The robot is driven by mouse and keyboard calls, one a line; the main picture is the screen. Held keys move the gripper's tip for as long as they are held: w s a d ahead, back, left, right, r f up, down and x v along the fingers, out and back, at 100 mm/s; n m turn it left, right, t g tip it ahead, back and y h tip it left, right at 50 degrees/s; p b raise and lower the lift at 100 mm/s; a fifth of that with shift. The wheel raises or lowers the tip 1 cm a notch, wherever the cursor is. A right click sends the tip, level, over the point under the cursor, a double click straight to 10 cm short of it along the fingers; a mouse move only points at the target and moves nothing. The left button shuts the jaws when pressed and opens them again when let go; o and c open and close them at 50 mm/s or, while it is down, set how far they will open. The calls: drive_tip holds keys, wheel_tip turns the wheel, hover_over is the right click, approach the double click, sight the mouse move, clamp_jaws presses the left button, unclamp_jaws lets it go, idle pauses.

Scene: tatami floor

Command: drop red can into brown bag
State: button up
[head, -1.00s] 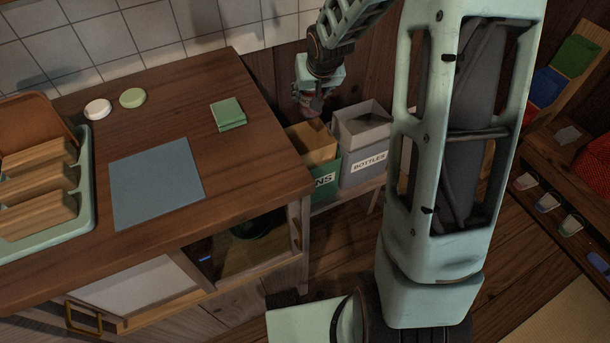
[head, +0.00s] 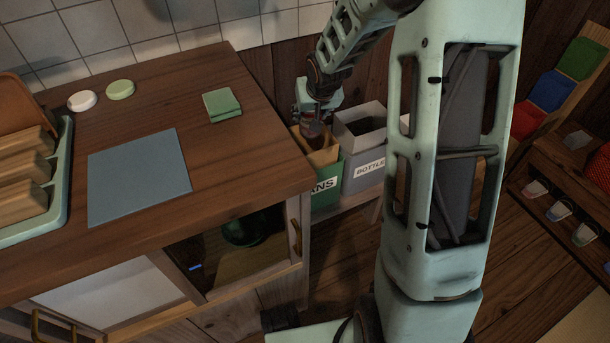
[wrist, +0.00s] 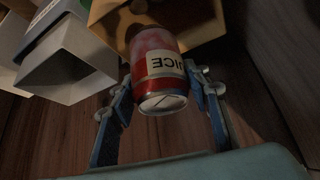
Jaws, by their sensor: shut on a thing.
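The brown bag (head: 322,157) stands open in a green bin beside the counter. It also shows at the top of the wrist view (wrist: 108,12), with the can's far end in front of its opening. In the head view my gripper (head: 314,124) is over the bag's mouth, and the can is mostly hidden by it. I cannot tell whether the can's end is inside the rim.
The green bin (head: 325,193), its label partly showing "NS", is right of the wooden counter (head: 240,160). A grey bin (head: 362,172) labelled for bottles stands close to its right. A green block (head: 222,105) and a blue-grey mat (head: 138,178) lie on the counter.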

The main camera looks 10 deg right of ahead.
drive_tip(key=shift+f, duration=0.15)
drive_tip(key=o, duration=0.9)
drive_tip(key=shift+v, duration=6)
